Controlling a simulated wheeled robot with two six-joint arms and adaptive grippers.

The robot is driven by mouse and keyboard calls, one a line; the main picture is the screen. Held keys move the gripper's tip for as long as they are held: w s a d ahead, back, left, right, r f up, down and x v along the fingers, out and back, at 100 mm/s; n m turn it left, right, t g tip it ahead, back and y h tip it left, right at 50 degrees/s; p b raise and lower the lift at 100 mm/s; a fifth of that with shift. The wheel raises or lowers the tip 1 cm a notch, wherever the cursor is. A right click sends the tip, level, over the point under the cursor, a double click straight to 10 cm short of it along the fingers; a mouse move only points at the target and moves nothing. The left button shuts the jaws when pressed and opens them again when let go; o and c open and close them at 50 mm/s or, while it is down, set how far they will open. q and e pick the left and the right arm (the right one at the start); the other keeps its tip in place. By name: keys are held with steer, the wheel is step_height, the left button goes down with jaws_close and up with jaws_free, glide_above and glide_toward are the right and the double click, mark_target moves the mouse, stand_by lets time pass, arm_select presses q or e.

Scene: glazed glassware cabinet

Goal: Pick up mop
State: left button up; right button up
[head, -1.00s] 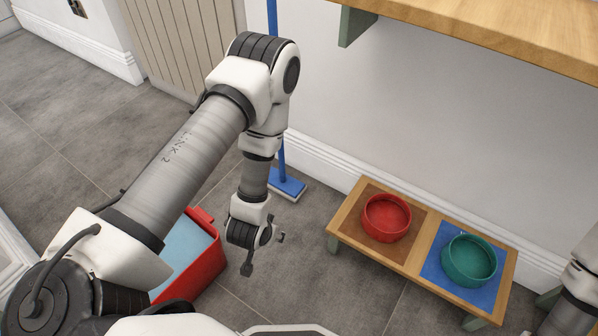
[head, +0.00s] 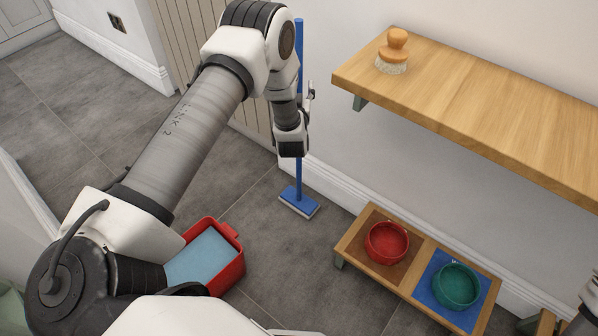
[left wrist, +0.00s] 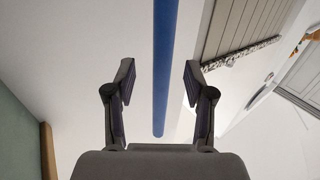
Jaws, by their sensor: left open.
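The mop (head: 299,172) stands upright against the wall, with a blue handle and a flat blue head on the grey floor. My left gripper (head: 309,92) is at the upper part of the handle in the head view, and part of the handle is hidden behind my arm. In the left wrist view the blue handle (left wrist: 165,65) runs between the two open fingers (left wrist: 158,82) as seen from the camera. I cannot tell how deep it lies between them. My right gripper is not in view; only a bit of that arm shows at the right edge.
A wooden shelf (head: 470,95) with a brush (head: 395,50) on it juts out right of the mop. Below stands a low wooden stand (head: 410,265) with a red bowl (head: 387,243) and a green bowl (head: 456,287). A red bucket (head: 232,272) with blue contents sits on the floor near my left arm.

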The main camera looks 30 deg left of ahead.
arm_select(q)
steer(key=x, duration=0.4)
steer(key=shift+w+a+f+b, duration=0.25)
steer(key=shift+a+f+b, duration=0.05)
steer(key=shift+a, duration=0.05)
jaws_close()
steer(key=shift+r, duration=0.1)
steer(key=shift+r, duration=0.1)
